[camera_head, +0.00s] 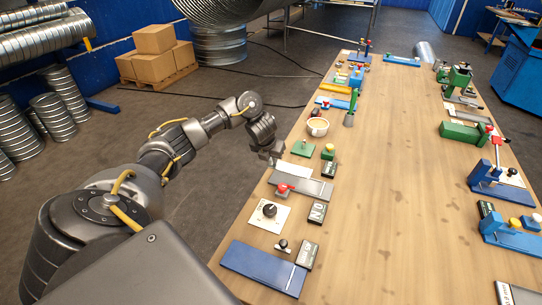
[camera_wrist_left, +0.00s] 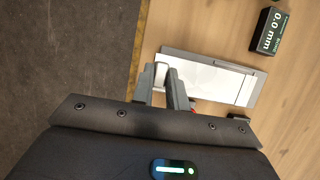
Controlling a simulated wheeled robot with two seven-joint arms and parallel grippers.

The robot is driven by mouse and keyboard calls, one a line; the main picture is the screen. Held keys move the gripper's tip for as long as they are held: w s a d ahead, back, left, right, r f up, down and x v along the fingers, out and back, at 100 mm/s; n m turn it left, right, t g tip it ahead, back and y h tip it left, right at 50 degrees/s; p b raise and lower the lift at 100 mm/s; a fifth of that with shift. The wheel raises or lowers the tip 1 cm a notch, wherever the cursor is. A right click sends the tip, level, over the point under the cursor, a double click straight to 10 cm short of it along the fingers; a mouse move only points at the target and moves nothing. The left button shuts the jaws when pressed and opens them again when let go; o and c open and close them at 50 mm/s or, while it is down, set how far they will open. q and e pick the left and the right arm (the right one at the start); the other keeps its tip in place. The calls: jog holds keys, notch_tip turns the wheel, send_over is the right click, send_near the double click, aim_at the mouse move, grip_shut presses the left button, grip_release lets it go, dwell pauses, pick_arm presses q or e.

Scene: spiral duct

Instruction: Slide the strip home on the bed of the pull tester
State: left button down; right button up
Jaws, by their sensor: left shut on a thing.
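The pull tester's grey flat bed (camera_head: 314,187) lies near the left edge of the long wooden table, and it also shows in the left wrist view (camera_wrist_left: 247,92). A white strip (camera_wrist_left: 208,77) lies along the bed, with its left end at my fingers; in the head view it is a pale flat piece (camera_head: 294,168). My left gripper (camera_head: 272,156) is at the table's left edge, shut on the strip's near end, a light tab between the fingers (camera_wrist_left: 161,84). The fingers hide part of that end. My right gripper is not in view.
A black readout (camera_wrist_left: 270,31) showing 0.0 mm stands beside the bed. A red knob (camera_head: 283,190) is close to the bed. A dial plate (camera_head: 268,213) and a blue plate (camera_head: 262,268) lie nearer; a cup (camera_head: 317,127) stands farther off. The table's middle is clear.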

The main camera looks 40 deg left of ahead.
aim_at(285, 170)
pick_arm(q)
notch_tip(285, 170, down, 5)
jog(key=b, duration=0.4)
jog(key=shift+w+d+r, duration=0.1)
jog(key=shift+d+r, duration=0.1)
jog(key=shift+d, duration=0.05)
jog(key=shift+w+d+p, duration=0.15)
jog(key=shift+d+p, duration=0.15)
jog(key=shift+p, duration=0.05)
jog(key=shift+w+d+f+p, duration=0.1)
jog(key=shift+w+d+p, duration=0.1)
jog(key=shift+d, duration=0.45)
jog(key=shift+w+d+p, duration=0.1)
jog(key=shift+w+d, duration=0.1)
jog(key=shift+d, duration=0.45)
jog(key=shift+w+d+f, duration=0.1)
jog(key=shift+w+d, duration=0.1)
jog(key=shift+d, duration=0.4)
jog(key=shift+w+d+f, duration=0.1)
jog(key=shift+w+d, duration=0.05)
jog(key=shift+d, duration=0.15)
jog(key=c, duration=0.7)
grip_release()
jog(key=shift+c, duration=0.2)
